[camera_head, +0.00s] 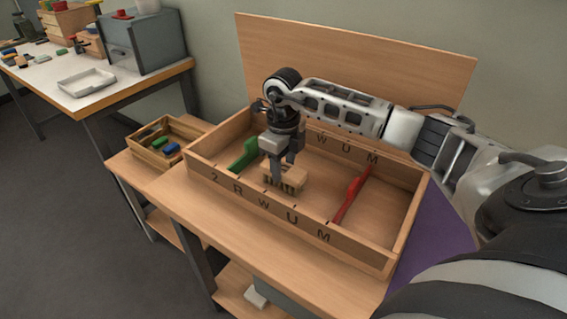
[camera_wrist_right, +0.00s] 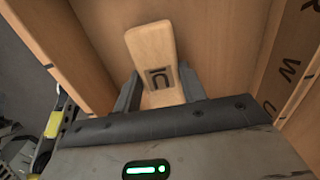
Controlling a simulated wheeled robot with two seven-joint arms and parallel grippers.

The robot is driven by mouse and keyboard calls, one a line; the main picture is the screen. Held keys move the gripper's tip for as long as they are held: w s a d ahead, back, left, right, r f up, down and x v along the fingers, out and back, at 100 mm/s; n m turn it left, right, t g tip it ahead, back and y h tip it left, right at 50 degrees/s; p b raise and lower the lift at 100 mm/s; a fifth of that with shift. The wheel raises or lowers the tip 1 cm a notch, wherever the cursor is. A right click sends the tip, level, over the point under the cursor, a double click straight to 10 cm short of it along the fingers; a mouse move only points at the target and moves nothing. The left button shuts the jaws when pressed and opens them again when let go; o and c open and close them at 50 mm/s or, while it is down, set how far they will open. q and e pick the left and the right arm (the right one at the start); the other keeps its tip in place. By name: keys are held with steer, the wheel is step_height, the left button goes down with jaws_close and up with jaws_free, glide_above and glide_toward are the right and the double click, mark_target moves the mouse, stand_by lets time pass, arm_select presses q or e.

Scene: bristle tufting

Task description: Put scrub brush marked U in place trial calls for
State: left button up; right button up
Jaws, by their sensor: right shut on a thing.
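The scrub brush (camera_head: 287,180) is a pale wooden block with bristles pointing down. In the right wrist view the brush (camera_wrist_right: 152,48) shows a dark U mark on its top. My right gripper (camera_head: 281,160) is shut on it from above, with one finger on each side, inside the large wooden tray (camera_head: 230,188). The tray's front wall carries the marks 2, R, W, U and M, and its back wall shows W, U and M. I cannot tell whether the bristles touch the tray floor. My left gripper is not in view.
In the tray, a green piece (camera_head: 245,155) stands left of the brush and a red piece (camera_head: 350,196) to its right. A small wooden crate (camera_head: 152,153) with dark, green and blue items sits left of the tray. A purple surface (camera_head: 436,232) lies at right.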

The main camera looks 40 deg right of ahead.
mark_target(284, 168)
steer(key=o, duration=1.1)
steer(key=shift+f, duration=0.1)
steer(key=shift+r, duration=0.25)
step_height(284, 168, up, 12)
steer(key=shift+f+b, duration=0.1)
steer(key=shift+b, duration=0.2)
